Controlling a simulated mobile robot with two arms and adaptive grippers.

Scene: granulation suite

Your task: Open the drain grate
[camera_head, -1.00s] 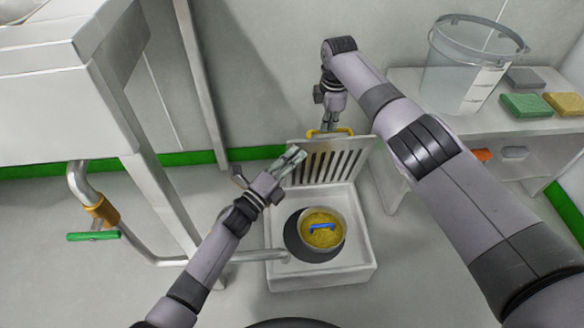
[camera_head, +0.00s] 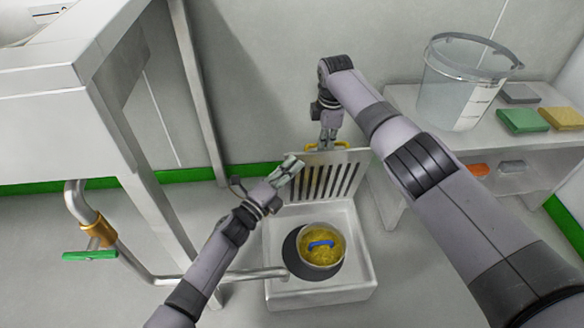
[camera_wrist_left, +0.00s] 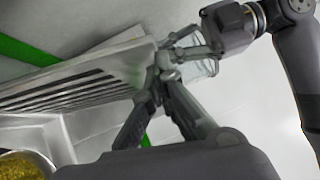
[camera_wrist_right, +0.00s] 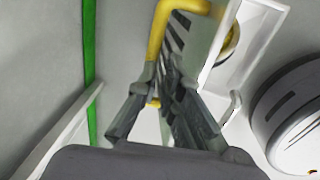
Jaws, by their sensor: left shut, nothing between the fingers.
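The slotted metal drain grate (camera_head: 322,178) stands raised, close to upright, at the back of the pale floor drain box (camera_head: 355,288). A yellow handle (camera_head: 342,147) is on its top edge. My right gripper (camera_head: 326,146) is at this handle. In the right wrist view its fingers (camera_wrist_right: 163,88) close in on either side of the handle (camera_wrist_right: 158,45). My left gripper (camera_head: 294,163) is shut and empty at the left side of the grate. In the left wrist view its fingertips (camera_wrist_left: 160,76) meet close to the grate (camera_wrist_left: 85,93); contact is unclear.
A round yellow strainer (camera_head: 322,252) with a blue handle sits in the drain box. A pipe (camera_head: 230,278) with a green-handled valve (camera_head: 92,256) runs in from the left. A steel frame (camera_head: 135,165) stands left; a shelf (camera_head: 405,115) with a clear bucket (camera_head: 462,85) stands right.

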